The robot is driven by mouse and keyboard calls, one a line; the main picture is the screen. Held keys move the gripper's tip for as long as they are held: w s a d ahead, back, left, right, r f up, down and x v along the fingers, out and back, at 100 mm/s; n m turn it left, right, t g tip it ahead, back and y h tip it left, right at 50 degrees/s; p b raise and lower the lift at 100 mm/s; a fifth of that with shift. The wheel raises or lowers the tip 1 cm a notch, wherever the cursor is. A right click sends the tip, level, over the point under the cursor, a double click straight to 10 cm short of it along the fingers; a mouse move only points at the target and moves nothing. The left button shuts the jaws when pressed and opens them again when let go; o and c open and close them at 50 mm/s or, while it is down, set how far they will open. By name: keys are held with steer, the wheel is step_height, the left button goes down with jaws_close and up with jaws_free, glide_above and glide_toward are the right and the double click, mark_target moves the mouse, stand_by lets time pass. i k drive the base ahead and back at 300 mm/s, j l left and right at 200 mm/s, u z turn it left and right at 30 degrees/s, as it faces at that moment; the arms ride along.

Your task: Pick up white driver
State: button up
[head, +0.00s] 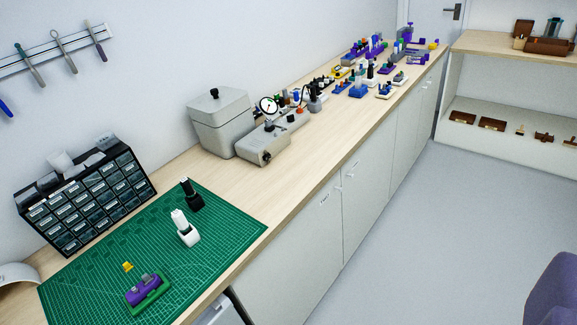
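A purple and green block (146,291) and a small yellow piece (128,267) are on the mat's front part. A drawer cabinet (88,203), a grey bin (219,122) and a dial-gauge device (271,138) line the wall. The floor (430,235) at right is mostly clear.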

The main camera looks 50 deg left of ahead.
mark_target(178, 216)
steer(key=i+u, duration=0.15)
steer(key=i, duration=0.45)
steer(key=i+l+u, duration=0.2)
steer(key=i, duration=0.35)
steer(key=i+u, duration=0.2)
steer(key=u, duration=0.2)
steer(key=i+u, duration=0.2)
steer(key=u, duration=0.2)
steer(key=i+l+u, duration=0.1)
steer(key=u, duration=0.35)
steer(key=i+u, duration=0.3)
steer(key=u, duration=0.2)
steer(key=i+l+u, duration=0.2)
steer(key=u, duration=0.25)
steer(key=i+l+u, duration=0.25)
steer(key=u, duration=0.25)
steer(key=i, duration=0.1)
